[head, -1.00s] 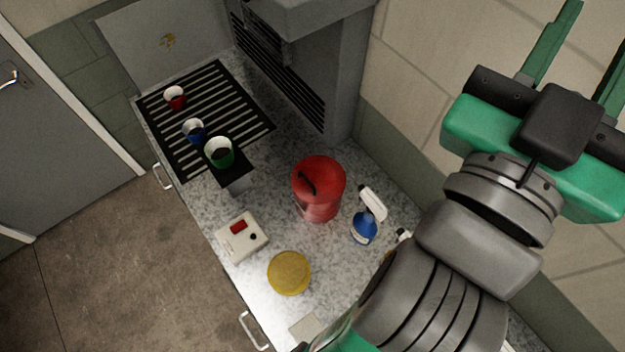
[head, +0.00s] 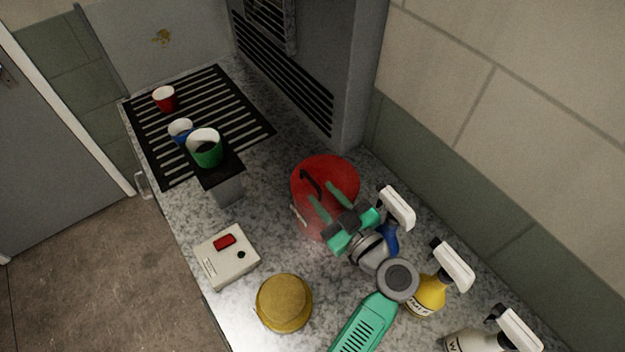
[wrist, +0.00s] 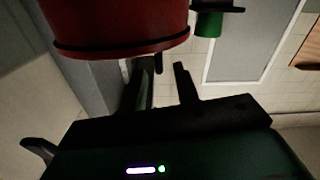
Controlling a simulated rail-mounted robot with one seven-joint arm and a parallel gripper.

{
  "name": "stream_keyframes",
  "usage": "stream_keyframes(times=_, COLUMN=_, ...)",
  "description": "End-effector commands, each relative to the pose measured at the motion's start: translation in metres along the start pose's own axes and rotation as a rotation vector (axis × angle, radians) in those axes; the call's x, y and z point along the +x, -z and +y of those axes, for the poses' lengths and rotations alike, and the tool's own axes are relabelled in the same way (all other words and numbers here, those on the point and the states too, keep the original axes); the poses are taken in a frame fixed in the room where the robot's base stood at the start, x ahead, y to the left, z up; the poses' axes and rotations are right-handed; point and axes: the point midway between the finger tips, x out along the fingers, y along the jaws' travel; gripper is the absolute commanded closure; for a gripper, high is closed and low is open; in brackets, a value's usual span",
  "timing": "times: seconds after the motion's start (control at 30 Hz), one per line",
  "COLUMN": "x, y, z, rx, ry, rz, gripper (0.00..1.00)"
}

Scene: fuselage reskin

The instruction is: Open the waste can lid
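The red waste can (head: 340,172) stands upright on the counter, its lid looking closed. A black handle (head: 311,182) sits on the lid. My gripper (head: 321,191) is over the can with its two green fingers apart and empty, pointing at the handle side. In the wrist view the can (wrist: 120,22) appears upside down at the top. A short dark bar, seemingly the handle (wrist: 158,63), shows near the open fingers of my gripper (wrist: 163,75). I cannot tell whether the fingers touch the lid.
Spray bottles, one blue (head: 390,236) and one yellow (head: 428,295), stand right of my arm. A yellow round container (head: 284,302) and a white box with a red switch (head: 226,257) are at the front. Red, blue and green cups (head: 205,148) are at the left. The wall is behind.

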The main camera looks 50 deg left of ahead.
Motion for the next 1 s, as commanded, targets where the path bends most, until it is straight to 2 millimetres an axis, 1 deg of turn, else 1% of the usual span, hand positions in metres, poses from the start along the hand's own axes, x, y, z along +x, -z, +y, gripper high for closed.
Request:
stream_keyframes(times=0.03, x=0.011, y=0.002, z=0.0, rx=-0.001, ry=0.002, rz=0.0, gripper=0.69)
stream_keyframes(times=0.1, x=0.025, y=0.002, z=0.0, rx=-0.001, ry=0.003, rz=0.0, gripper=0.69)
stream_keyframes(times=0.2, x=0.041, y=0.002, z=0.0, rx=-0.001, ry=0.002, rz=0.0, gripper=0.69)
stream_keyframes(times=0.3, x=0.052, y=0.001, z=0.001, rx=-0.001, ry=0.0, rz=0.0, gripper=0.69)
stream_keyframes(times=0.43, x=0.058, y=0.001, z=0.001, rx=-0.001, ry=-0.002, rz=-0.001, gripper=0.69)
stream_keyframes(times=0.63, x=0.058, y=0.001, z=0.001, rx=-0.001, ry=-0.002, rz=-0.001, gripper=0.69)
stream_keyframes(times=0.7, x=0.058, y=0.001, z=0.001, rx=-0.001, ry=-0.002, rz=-0.001, gripper=0.83)
stream_keyframes(times=0.8, x=0.058, y=0.001, z=0.001, rx=-0.001, ry=-0.002, rz=-0.001, gripper=1.0)
stream_keyframes(times=1.0, x=0.057, y=0.001, z=0.002, rx=0.001, ry=-0.005, rz=-0.002, gripper=1.0)
